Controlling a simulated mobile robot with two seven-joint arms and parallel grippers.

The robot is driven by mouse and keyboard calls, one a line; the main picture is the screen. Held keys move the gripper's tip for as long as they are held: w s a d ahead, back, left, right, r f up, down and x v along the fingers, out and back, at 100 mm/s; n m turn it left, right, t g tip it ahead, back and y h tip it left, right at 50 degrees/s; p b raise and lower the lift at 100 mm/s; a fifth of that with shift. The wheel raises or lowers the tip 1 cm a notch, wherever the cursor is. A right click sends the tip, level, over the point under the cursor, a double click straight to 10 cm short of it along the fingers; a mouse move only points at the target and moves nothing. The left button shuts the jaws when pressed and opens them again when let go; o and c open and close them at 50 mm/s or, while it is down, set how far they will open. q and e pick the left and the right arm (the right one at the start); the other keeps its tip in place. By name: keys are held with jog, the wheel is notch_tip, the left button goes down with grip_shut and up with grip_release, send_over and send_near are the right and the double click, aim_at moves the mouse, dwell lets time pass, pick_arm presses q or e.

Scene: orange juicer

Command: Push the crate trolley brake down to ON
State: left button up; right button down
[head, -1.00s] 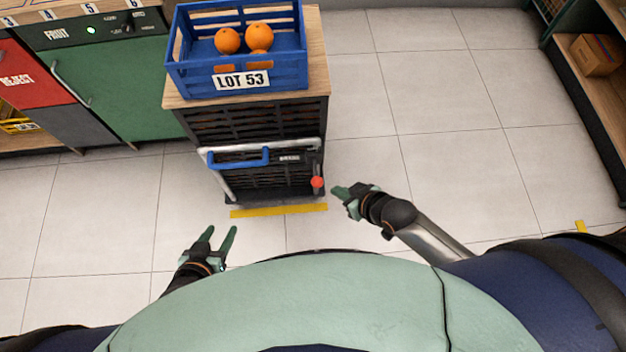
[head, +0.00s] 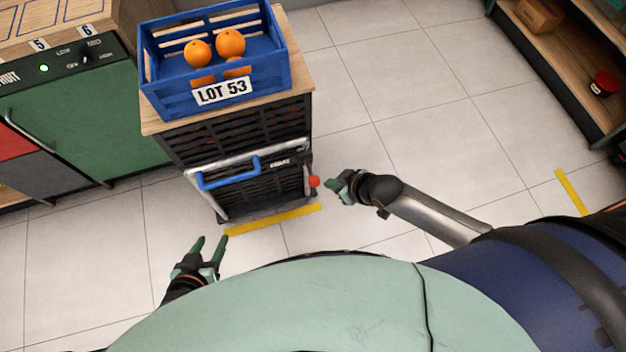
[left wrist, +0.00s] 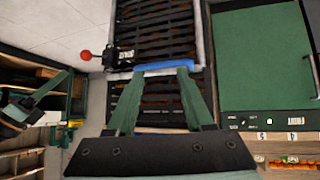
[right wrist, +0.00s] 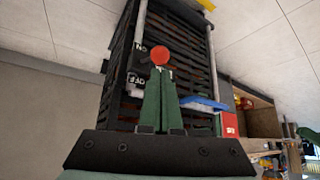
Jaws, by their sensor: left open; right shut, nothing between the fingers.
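The crate trolley (head: 240,150) is a dark slatted cart with a wooden top. Its brake lever ends in a red knob (head: 314,182) at the trolley's lower right. The knob also shows in the right wrist view (right wrist: 160,56), just beyond the fingertips, by an upside-down ON label (right wrist: 141,50) and an OFF label (right wrist: 136,79) below it in the picture. My right gripper (head: 328,184) is shut and empty, just right of the knob; contact cannot be told. The lever's exact position is unclear. My left gripper (head: 209,243) is open and empty, in front of the trolley's lower left.
A blue crate (head: 222,91) with several oranges stands on the trolley. A blue-gripped handle (head: 228,176) crosses its front. Yellow floor tape (head: 272,219) lies before it. A green cabinet (head: 85,125) stands left and shelves (head: 560,85) far right. The floor right of the trolley is clear.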

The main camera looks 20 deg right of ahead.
aim_at(317, 181)
pick_arm(q)
jog(key=shift+f, duration=0.1)
pick_arm(e)
jog(key=b+x, duration=0.3)
jog(key=b, duration=0.1)
jog(key=shift+s+f, duration=0.1)
jog(key=shift+f, duration=0.1)
jog(key=shift+b+x, duration=1)
jog(key=shift+b, duration=0.1)
jog(key=shift+w+a+f+b, duration=0.1)
jog(key=shift+w+f+b, duration=0.15)
jog(key=shift+b, duration=0.2)
jog(key=shift+w+a+f+b, duration=0.1)
jog(key=shift+w+f+b, duration=0.1)
jog(key=shift+b, duration=0.1)
jog(key=shift+w+a+f+b, duration=0.1)
jog(key=shift+w+a+b, duration=0.05)
jog(key=shift+b, duration=0.15)
pick_arm(q)
jog(key=shift+h, duration=0.3)
jog(key=f, duration=0.1)
jog(key=d+f, duration=0.1)
jog(key=f, duration=0.1)
jog(key=w+d+f, duration=0.1)
jog(key=f, duration=0.1)
jog(key=shift+d, duration=0.1)
